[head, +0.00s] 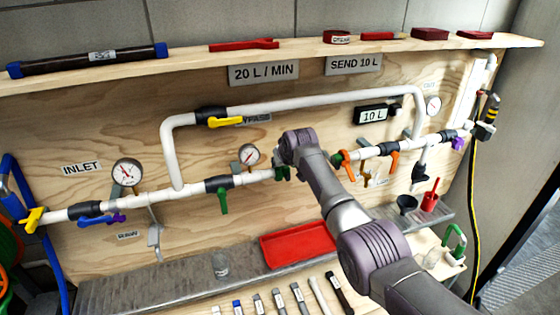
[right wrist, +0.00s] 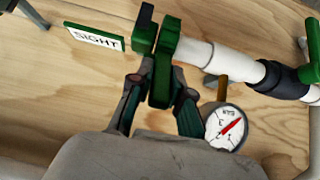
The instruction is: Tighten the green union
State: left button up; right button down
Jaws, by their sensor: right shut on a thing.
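The green union (right wrist: 166,42) sits at the end of a white pipe in the right wrist view, with a green part reaching down between my fingers. My right gripper (right wrist: 160,88) is shut on that green part, one dark finger on each side. In the head view my right arm crosses the middle of the board, and the green union (head: 283,173) shows only in part beside the wrist. The pipe just right of it is hidden by my arm. My left gripper is in neither view.
A pressure gauge (right wrist: 226,127) is close to my right gripper, and a SIGHT label (right wrist: 94,37) is on the board. A green valve handle (head: 223,200) hangs on the pipe to the left. A red tray (head: 298,246) and several tools lie below my arm.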

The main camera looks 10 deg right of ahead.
jog(key=c, duration=1.1)
grip_release()
jog(key=shift+w+f, duration=0.1)
jog(key=v, duration=1.2)
jog(key=shift+f, duration=0.1)
